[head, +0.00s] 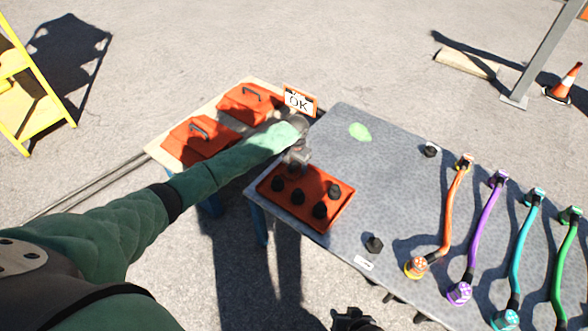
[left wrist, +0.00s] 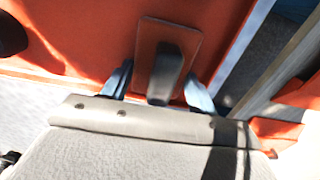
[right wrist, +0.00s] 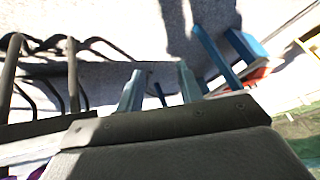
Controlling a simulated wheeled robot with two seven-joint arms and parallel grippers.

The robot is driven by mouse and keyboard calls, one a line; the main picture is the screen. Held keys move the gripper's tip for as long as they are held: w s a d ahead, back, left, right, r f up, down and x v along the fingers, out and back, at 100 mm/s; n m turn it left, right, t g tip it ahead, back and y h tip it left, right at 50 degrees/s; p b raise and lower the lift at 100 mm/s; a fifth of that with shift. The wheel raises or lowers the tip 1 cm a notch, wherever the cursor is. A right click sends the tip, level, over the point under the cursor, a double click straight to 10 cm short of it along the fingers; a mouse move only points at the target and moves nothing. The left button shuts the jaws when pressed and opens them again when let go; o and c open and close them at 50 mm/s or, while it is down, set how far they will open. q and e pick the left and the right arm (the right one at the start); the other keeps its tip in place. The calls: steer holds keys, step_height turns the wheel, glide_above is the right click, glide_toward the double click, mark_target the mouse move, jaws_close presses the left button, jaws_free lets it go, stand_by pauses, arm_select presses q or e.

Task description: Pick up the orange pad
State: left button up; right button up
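In the left wrist view, a small square orange pad (left wrist: 149,38) with a dark upright grip on it lies on a bright orange surface. My left gripper (left wrist: 158,82) is open, with its blue fingers on either side of the dark grip and no visible hold on it. In the head view, my left gripper (head: 298,156) is over the far edge of an orange tray (head: 329,225) holding several black knobs. I cannot pick out the pad there. My right gripper (head: 352,320) is at the bottom edge of the head view. In the right wrist view it (right wrist: 158,80) is open and empty.
The tray lies on a grey table (head: 385,180). An OK sign (head: 299,101) stands close behind my left gripper. Two orange lidded boxes (head: 200,140) are to the left. Several coloured cables (head: 487,230) lie on the right. The table's middle is mostly clear.

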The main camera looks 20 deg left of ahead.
arm_select(q)
steer(key=c, duration=0.4)
steer(key=shift+r, duration=0.2)
